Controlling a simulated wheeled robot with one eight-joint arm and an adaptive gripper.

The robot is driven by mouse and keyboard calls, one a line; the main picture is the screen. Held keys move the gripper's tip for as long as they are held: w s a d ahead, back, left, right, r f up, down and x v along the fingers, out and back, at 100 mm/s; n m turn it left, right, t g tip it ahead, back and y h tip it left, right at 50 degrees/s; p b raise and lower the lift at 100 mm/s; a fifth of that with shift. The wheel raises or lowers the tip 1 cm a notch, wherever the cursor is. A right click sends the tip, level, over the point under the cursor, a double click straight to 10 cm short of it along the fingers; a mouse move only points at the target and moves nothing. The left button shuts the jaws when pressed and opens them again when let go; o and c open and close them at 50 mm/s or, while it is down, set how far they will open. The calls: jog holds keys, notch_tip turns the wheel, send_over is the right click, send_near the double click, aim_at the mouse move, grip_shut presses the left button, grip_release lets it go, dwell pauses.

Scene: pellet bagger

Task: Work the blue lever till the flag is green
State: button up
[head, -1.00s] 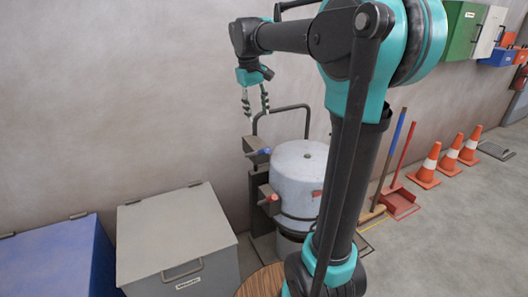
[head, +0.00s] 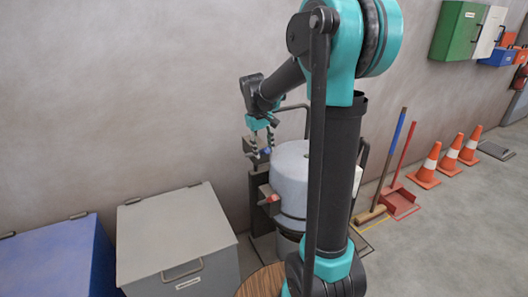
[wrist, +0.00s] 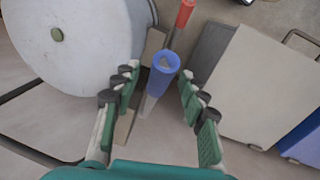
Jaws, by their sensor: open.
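The blue lever (head: 267,152) sticks out from a dark post beside the grey drum (head: 290,178). In the wrist view the blue lever (wrist: 163,68) points up toward the camera, between my two fingers. My gripper (head: 261,143) is just above the lever in the head view. Its fingers (wrist: 158,85) are spread open, with a gap visible on each side of the lever. A red lever (head: 271,198) sits lower on the same frame and also shows in the wrist view (wrist: 183,15). I cannot make out the flag.
A grey lidded bin (head: 178,235) and a blue bin (head: 50,262) stand left of the machine. A broom (head: 374,212), a red dustpan (head: 400,204) and orange cones (head: 427,165) stand right. A round wooden top (head: 262,283) is in front. The wall is close behind.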

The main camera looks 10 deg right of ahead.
jog(key=shift+d+f, duration=0.1)
jog(key=shift+f, duration=0.55)
grip_shut()
